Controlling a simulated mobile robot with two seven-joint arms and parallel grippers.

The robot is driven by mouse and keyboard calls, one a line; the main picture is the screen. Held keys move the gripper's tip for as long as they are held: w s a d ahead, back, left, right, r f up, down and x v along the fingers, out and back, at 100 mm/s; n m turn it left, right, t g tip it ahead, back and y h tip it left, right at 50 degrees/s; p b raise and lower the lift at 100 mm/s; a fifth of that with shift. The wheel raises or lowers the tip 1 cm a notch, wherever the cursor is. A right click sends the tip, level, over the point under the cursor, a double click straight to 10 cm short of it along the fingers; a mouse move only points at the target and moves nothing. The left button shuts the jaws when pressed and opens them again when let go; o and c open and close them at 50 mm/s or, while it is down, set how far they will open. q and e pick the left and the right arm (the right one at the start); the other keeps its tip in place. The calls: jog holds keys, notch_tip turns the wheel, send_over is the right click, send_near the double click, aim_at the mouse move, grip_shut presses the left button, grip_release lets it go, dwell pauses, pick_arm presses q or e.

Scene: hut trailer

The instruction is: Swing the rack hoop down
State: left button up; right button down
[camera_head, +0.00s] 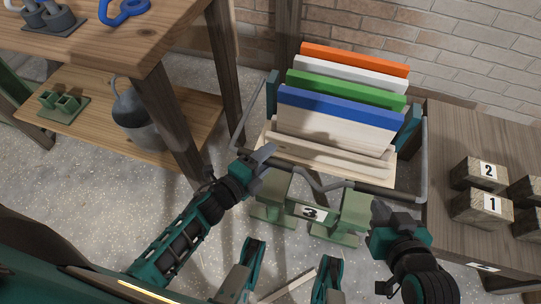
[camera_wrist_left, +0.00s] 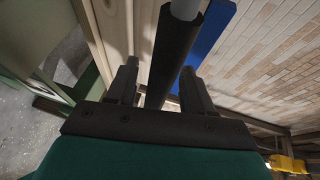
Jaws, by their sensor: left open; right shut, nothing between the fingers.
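The rack hoop (camera_head: 424,160) is a grey metal tube running around the sides and low front of the rack. Its front run has a V-shaped bend, and dark sleeves cover parts of it. My left gripper (camera_head: 265,158) is open at the front left of the rack, close to the hoop. In the left wrist view, a dark sleeve with a grey tube end (camera_wrist_left: 185,8) runs between the open fingers of the left gripper (camera_wrist_left: 160,78); contact cannot be told. My right gripper (camera_head: 385,212) is shut and empty, below the hoop's front right part.
The rack holds upright boards with orange (camera_head: 355,58), white, green and blue (camera_head: 340,105) edges. A green stand (camera_head: 270,195) marked 3 is below it. A wooden shelf unit (camera_head: 150,50) stands left. A table (camera_head: 455,130) with numbered wooden blocks (camera_head: 480,207) stands right.

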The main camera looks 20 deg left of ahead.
pick_arm(q)
jog(key=shift+x, duration=1)
grip_shut()
